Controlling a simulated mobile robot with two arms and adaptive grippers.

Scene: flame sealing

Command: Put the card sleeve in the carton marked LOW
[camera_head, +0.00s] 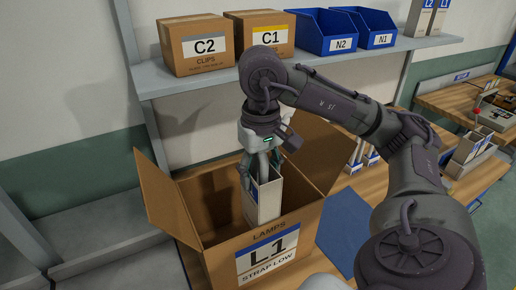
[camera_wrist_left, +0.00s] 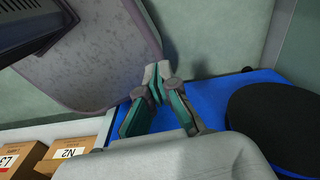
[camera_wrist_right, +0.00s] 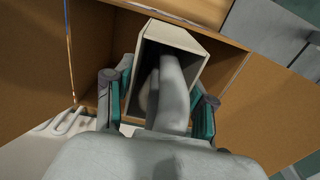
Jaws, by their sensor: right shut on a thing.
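The card sleeve (camera_head: 264,196) is a white, open-topped box with a blue band. My right gripper (camera_head: 262,170) is shut on it, and it stands roughly upright within the mouth of the open carton. The right wrist view shows the sleeve (camera_wrist_right: 183,37) between the two finger pads, with a pale rounded thing in its mouth. The carton marked L1, STRAP LOW (camera_head: 222,262) has its flaps open. Its front wall hides its floor, so I cannot tell whether the sleeve touches bottom. My left gripper (camera_wrist_left: 157,72) shows only in its wrist view, fingertips together and empty.
A shelf above holds cartons C2 (camera_head: 205,46) and C1 (camera_head: 262,33) and blue bins N2 (camera_head: 325,32) and N1 (camera_head: 364,27). A blue mat (camera_head: 340,232) lies right of the carton. More white boxes stand on the benches at right.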

